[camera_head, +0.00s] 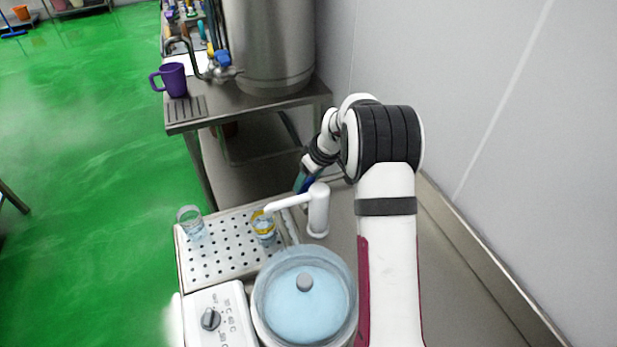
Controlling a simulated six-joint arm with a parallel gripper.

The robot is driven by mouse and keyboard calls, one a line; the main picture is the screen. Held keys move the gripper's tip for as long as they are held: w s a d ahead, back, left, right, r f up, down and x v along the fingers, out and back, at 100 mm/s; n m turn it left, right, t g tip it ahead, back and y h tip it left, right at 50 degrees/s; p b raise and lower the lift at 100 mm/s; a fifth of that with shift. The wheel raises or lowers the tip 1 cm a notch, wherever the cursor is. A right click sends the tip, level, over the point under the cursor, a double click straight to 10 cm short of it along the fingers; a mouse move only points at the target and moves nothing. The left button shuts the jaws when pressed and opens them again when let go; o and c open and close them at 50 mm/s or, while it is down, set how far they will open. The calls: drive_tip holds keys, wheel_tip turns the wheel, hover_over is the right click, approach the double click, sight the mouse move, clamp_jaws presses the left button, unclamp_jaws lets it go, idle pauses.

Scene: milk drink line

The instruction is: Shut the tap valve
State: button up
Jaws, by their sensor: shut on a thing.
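The white tap (318,212) stands behind the round vessel, its spout reaching left over a glass with a yellow band (264,232). The glass stands on the perforated drip tray. My gripper (304,183) comes down from behind and is close to the top of the tap. It is small and partly hidden by my arm. It is shut at the tap valve, but the valve's handle and the exact contact cannot be made out. Whether liquid runs from the spout is too small to tell.
A second glass (190,221) stands on the drip tray (220,264) at left. A lidded round vessel (305,300) and a white dial unit (218,316) are in front. A steel tank (270,45) and purple mug (173,80) stand on the rear table. A wall bounds the right.

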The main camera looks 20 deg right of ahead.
drive_tip(key=shift+a+m+t+h, duration=0.15)
drive_tip(key=shift+m+h, duration=0.25)
drive_tip(key=shift+m, duration=0.65)
drive_tip(key=shift+d+m+t+h, duration=0.15)
drive_tip(key=shift+m+h, duration=0.25)
drive_tip(key=shift+m, duration=0.65)
drive_tip(key=shift+a, duration=0.1)
drive_tip(key=o, duration=1.4)
drive_tip(key=shift+r, duration=0.1)
drive_tip(key=v, duration=1.5)
drive_tip(key=shift+s+r, duration=0.1)
drive_tip(key=shift+r, duration=0.2)
drive_tip(key=shift+a, duration=0.1)
